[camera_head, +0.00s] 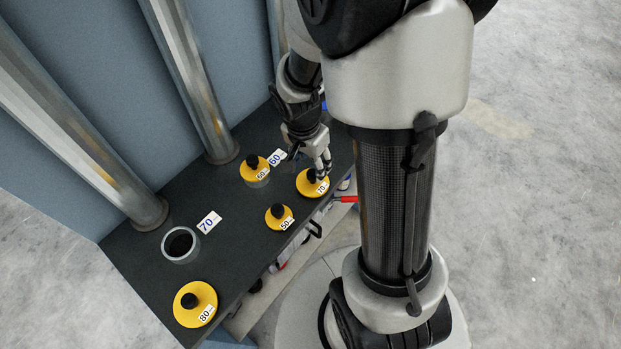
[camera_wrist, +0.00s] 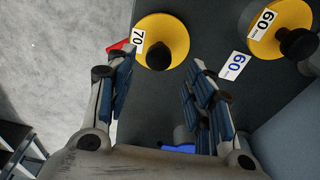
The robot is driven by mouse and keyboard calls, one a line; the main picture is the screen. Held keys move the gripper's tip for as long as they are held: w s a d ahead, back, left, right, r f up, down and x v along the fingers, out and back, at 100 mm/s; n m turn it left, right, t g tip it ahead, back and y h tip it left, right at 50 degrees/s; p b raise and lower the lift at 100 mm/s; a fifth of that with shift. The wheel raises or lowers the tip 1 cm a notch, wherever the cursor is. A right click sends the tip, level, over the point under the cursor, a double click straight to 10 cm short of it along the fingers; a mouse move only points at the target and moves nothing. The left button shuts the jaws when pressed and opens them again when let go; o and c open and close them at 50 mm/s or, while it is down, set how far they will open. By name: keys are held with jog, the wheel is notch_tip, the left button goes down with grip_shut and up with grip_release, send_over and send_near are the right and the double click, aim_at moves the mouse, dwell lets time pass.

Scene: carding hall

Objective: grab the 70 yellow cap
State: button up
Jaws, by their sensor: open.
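The 70 yellow cap (camera_head: 311,184) lies on the dark bench top near its right end, a yellow disc with a black knob and a white 70 label. In the wrist view the 70 cap (camera_wrist: 172,28) is at the top middle, just beyond my open fingers. My gripper (camera_head: 324,160) is open and empty, pointing down beside the cap. Whether a fingertip touches the cap I cannot tell.
The 60 cap (camera_head: 255,168) sits on a ring beside a 60 card (camera_head: 278,157). The 50 cap (camera_head: 279,216) and 80 cap (camera_head: 195,304) lie on the bench (camera_head: 240,237). An open ring (camera_head: 168,251) stands by the 70 card (camera_head: 209,222). Metal posts (camera_head: 196,80) rise behind.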

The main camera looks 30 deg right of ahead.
aim_at(312, 173)
jog(key=f, duration=0.2)
jog(key=f+b, duration=0.2)
jog(key=f, duration=0.1)
jog(key=shift+d+f, duration=0.3)
jog(key=shift+f, duration=0.05)
jog(key=shift+r, duration=0.1)
grip_shut()
